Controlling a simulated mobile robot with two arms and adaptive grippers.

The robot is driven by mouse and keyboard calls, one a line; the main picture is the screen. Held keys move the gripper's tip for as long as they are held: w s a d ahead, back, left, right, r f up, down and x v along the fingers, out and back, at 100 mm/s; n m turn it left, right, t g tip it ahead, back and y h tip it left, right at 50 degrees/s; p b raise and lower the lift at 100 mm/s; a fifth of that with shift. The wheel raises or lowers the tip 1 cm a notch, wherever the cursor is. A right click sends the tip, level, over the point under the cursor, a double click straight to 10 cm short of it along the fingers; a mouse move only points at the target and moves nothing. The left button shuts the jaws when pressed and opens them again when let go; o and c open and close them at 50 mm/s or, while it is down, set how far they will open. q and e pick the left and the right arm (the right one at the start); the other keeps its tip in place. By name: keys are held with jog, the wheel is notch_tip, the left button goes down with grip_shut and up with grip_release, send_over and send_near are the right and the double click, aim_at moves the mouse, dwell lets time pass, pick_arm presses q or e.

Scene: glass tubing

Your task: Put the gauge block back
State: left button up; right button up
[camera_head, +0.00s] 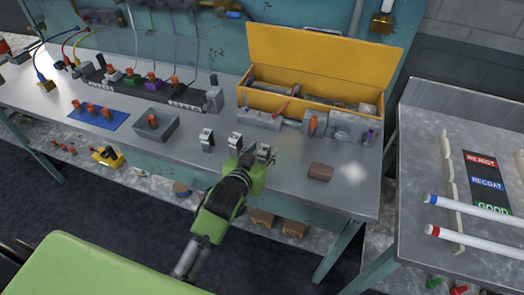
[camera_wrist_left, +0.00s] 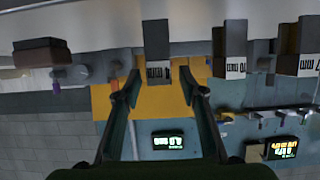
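Three small grey gauge blocks with white labelled faces stand upright in a row along the bench's front edge: left (camera_head: 207,140), middle (camera_head: 235,141) and right (camera_head: 266,153). My left gripper (camera_head: 256,163) is at the right block. In the left wrist view that block (camera_wrist_left: 157,55) shows between the two fingers of my left gripper (camera_wrist_left: 160,84), with a gap on each side. The fingers are open. The other two labelled blocks (camera_wrist_left: 230,50) (camera_wrist_left: 298,50) show to the right there. The labels are too small to read surely. My right gripper is not in view.
A brown block (camera_head: 320,172) lies right of the row. Behind stand a grey clamp fixture (camera_head: 314,124) and an open yellow box (camera_head: 315,60). A grey holder (camera_head: 155,128) and a blue mat (camera_head: 99,115) are left. Bench is clear around the brown block.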

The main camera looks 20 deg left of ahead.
pick_arm(q)
jog(key=shift+r, duration=0.1)
jog(key=shift+r, duration=0.2)
jog(key=shift+s, duration=0.35)
jog(key=b+v, duration=0.1)
jog(key=v, duration=1)
jog(key=shift+s+r, duration=0.1)
